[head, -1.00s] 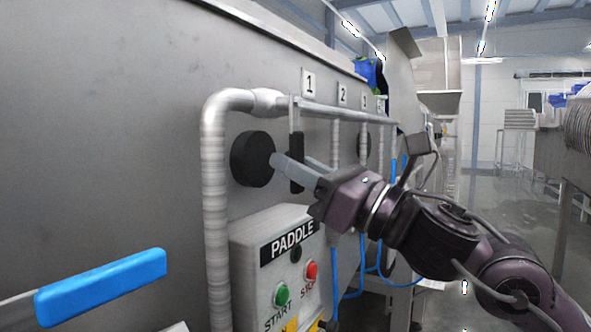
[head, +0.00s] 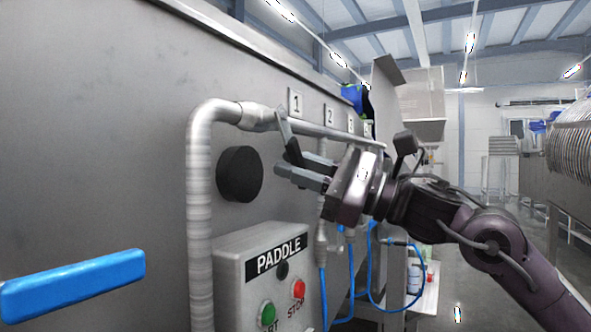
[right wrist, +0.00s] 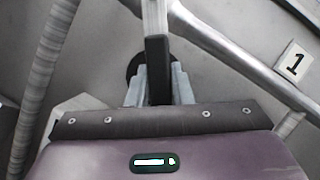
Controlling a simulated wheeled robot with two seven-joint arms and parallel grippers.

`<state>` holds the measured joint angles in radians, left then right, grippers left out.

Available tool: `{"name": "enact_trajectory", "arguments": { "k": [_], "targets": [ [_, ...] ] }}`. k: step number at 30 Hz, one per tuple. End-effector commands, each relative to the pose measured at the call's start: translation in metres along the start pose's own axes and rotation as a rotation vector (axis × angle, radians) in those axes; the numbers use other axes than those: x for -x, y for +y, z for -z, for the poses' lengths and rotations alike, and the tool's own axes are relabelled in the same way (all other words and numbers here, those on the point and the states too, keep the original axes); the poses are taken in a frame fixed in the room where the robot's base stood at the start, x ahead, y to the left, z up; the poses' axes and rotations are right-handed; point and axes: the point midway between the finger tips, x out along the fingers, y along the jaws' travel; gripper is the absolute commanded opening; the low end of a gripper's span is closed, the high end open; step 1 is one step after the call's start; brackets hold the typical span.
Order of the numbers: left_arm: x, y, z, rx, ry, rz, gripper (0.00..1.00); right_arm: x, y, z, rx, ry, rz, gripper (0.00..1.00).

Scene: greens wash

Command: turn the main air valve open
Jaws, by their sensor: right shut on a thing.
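The main air valve shows as a lever with a flat grey arm (head: 283,126) and a black grip (head: 294,153), on the pipe below the "1" plate. The lever is tilted, its lower end to the right of its top. My right gripper (head: 284,174) is shut on the black grip, with its pale fingers around it. In the right wrist view the black grip (right wrist: 158,65) lies between the two fingers (right wrist: 158,88), and the grey arm (right wrist: 155,18) runs up out of the frame. My left gripper is not in view.
A thick pipe (head: 200,200) and a black round knob (head: 239,174) are left of the gripper. The PADDLE control box (head: 235,262) is below, with green and red buttons. A blue-covered bar (head: 75,283) juts in at left. Blue hoses (head: 372,280) hang at right.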

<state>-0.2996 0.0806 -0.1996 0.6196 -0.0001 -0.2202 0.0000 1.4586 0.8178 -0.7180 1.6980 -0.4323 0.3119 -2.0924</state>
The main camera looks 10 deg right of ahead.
Motion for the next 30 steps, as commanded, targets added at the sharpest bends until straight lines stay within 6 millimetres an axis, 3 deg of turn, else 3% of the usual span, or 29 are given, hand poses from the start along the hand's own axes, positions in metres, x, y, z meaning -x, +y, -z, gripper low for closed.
{"name": "enact_trajectory", "arguments": {
  "k": [14, 15, 19, 30],
  "targets": [
    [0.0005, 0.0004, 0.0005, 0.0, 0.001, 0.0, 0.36, 0.0003, -0.0017, 0.0001, 0.015, 0.001, -0.005, 0.0],
    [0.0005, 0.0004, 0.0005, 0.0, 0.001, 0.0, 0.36, 0.0003, -0.0017, 0.0001, 0.015, 0.001, -0.005, 0.24],
    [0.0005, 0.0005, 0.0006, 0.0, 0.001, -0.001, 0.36, 0.0002, -0.0017, 0.0001, 0.015, 0.001, -0.005, 0.41],
    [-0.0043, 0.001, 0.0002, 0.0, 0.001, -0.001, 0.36, 0.0069, -0.0009, 0.002, 0.014, 0.001, -0.004, 0.42]
  ]
}}
